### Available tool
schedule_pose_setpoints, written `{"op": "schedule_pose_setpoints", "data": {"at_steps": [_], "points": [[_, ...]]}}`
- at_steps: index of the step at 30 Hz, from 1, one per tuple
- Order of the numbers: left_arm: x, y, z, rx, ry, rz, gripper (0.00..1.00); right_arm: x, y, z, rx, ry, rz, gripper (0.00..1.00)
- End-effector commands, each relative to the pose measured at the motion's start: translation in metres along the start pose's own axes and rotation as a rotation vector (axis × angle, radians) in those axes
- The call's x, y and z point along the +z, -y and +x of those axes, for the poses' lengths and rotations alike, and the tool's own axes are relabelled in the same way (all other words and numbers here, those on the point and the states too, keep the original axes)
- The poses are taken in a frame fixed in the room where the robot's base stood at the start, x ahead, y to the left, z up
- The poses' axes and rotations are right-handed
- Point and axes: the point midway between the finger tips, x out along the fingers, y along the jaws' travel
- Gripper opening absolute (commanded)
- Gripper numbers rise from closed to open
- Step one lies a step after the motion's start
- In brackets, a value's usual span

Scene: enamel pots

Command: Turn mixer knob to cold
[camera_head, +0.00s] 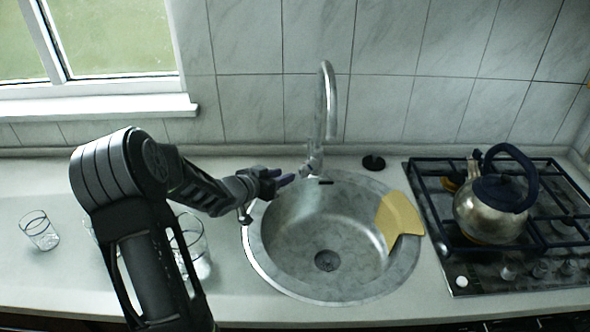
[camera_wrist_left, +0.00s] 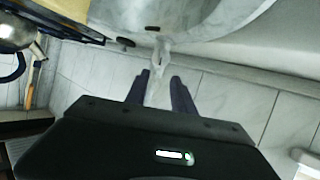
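The mixer tap (camera_head: 327,105) is a tall, curved metal faucet at the back of the round sink. Its knob, low at the tap's base (camera_head: 313,163), is small, and I cannot tell which way it is turned. My left gripper (camera_head: 286,178) is just left of the tap base, over the sink's back-left rim, pointing toward it. Its two dark fingers are apart, and the gap looks empty. In the left wrist view, the tap (camera_wrist_left: 160,62) shows beyond and between the fingertips (camera_wrist_left: 160,78). I cannot tell whether they touch it. My right gripper is out of view.
The sink (camera_head: 280,275) holds a yellow board (camera_head: 398,218) at its right rim. A metal kettle (camera_head: 490,212) stands on the gas hob (camera_head: 455,255) at right. Glasses (camera_head: 40,231) stand on the left counter, partly behind my arm. A black stopper (camera_head: 373,162) lies right of the tap.

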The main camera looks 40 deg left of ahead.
Motion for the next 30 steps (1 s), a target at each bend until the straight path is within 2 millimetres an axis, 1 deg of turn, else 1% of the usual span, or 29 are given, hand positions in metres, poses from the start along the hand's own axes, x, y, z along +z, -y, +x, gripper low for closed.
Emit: {"op": "schedule_pose_setpoints", "data": {"at_steps": [5, 12, 16, 21, 27, 30], "points": [[0.0, -0.001, 0.016, 0.002, 0.0, 0.0, 0.3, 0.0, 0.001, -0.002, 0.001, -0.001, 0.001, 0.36], [0.0, -0.002, 0.053, 0.003, 0.001, -0.002, 0.3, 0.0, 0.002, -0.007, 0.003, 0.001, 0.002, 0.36], [-0.001, -0.001, 0.069, 0.001, 0.0, -0.001, 0.3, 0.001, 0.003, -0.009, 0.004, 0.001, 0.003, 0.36], [0.0, -0.001, 0.077, 0.0, 0.0, -0.001, 0.3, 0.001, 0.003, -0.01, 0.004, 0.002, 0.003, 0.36], [0.0, -0.001, 0.077, 0.0, 0.0, -0.001, 0.3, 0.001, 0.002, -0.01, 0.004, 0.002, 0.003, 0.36], [0.0, -0.001, 0.076, 0.0, 0.0, 0.0, 0.23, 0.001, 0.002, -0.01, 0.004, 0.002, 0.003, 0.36]]}}
